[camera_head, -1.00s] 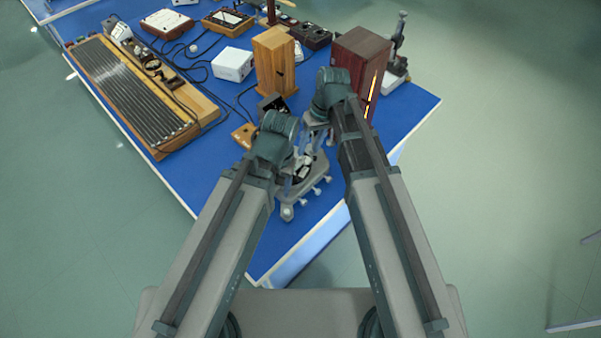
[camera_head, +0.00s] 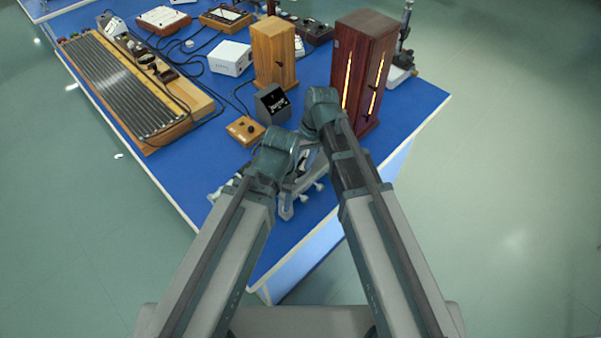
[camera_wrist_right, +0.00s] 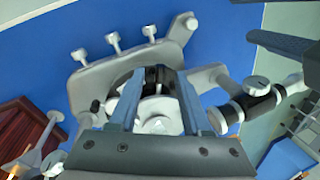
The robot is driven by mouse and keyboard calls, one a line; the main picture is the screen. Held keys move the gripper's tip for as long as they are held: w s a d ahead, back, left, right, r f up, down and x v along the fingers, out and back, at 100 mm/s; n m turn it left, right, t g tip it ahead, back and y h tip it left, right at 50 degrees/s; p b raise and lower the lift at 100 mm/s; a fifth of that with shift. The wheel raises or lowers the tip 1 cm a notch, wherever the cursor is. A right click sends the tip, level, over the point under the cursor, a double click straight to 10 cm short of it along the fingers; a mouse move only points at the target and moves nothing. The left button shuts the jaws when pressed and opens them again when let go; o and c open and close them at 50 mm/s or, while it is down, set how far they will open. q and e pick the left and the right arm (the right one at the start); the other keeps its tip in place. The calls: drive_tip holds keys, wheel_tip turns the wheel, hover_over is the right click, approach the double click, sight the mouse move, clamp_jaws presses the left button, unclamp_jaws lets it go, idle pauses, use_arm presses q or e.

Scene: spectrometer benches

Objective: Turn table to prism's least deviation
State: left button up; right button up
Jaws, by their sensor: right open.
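The grey spectrometer stands near the front corner of the blue bench; in the head view only parts of its base (camera_head: 316,172) show between my two arms. In the right wrist view its base (camera_wrist_right: 95,72) has a row of thumbscrews, and a black-and-silver tube (camera_wrist_right: 250,102) lies at the right. My right gripper (camera_wrist_right: 158,92) is open, its two blue-grey fingers over the round pale centre (camera_wrist_right: 157,113) of the instrument. I cannot tell whether they touch it. No prism can be made out. My left gripper is hidden behind its wrist (camera_head: 278,150) in the head view.
A dark red lamp box (camera_head: 362,65) with glowing slits stands close beyond my right wrist. A wooden box (camera_head: 273,52), a small black box (camera_head: 271,104) and a small wooden block (camera_head: 245,130) stand behind. A ribbed board (camera_head: 125,85) lies left. The bench (camera_head: 405,118) is bare at right.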

drive_tip(key=shift+f, duration=0.35)
drive_tip(key=shift+a+r, duration=0.1)
clamp_jaws()
idle(1.1)
